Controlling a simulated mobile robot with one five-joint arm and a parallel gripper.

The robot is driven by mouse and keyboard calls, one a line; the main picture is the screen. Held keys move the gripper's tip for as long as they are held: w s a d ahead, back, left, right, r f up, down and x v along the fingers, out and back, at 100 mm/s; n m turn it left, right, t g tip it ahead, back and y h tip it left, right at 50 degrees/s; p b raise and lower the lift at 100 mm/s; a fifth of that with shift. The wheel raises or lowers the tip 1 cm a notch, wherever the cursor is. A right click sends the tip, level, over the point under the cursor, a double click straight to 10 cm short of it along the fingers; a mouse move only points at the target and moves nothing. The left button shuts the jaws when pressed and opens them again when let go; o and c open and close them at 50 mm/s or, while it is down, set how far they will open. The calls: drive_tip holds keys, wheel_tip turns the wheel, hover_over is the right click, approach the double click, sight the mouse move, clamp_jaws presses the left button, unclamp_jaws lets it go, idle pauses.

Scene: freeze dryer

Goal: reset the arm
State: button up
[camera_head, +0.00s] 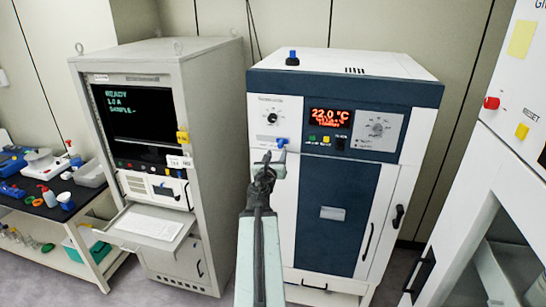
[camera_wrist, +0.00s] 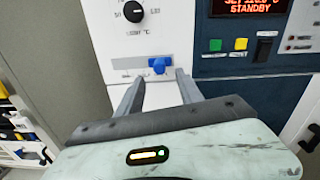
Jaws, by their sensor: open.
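My arm (camera_head: 258,240) reaches up from the bottom middle of the head view toward the front of the freeze dryer (camera_head: 338,170), a white and dark blue cabinet. My gripper (camera_wrist: 158,82) is open in the wrist view, its two grey fingers apart. A small blue valve or knob (camera_wrist: 157,64) on the white panel shows just beyond and between the fingertips. It also shows in the head view (camera_head: 282,143), beside the gripper's end. I cannot tell whether the fingers touch it. Nothing is seen held.
The dryer's display (camera_head: 331,117) reads 22.0 °C. A grey computer cabinet (camera_head: 150,150) with an open keyboard shelf (camera_head: 147,227) stands to the left. A bench (camera_head: 50,209) with lab ware is further left. A white cabinet (camera_head: 510,150) with red and yellow buttons stands close at right.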

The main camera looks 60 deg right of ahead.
drive_tip(key=shift+s+d, duration=0.2)
drive_tip(key=shift+s, duration=0.1)
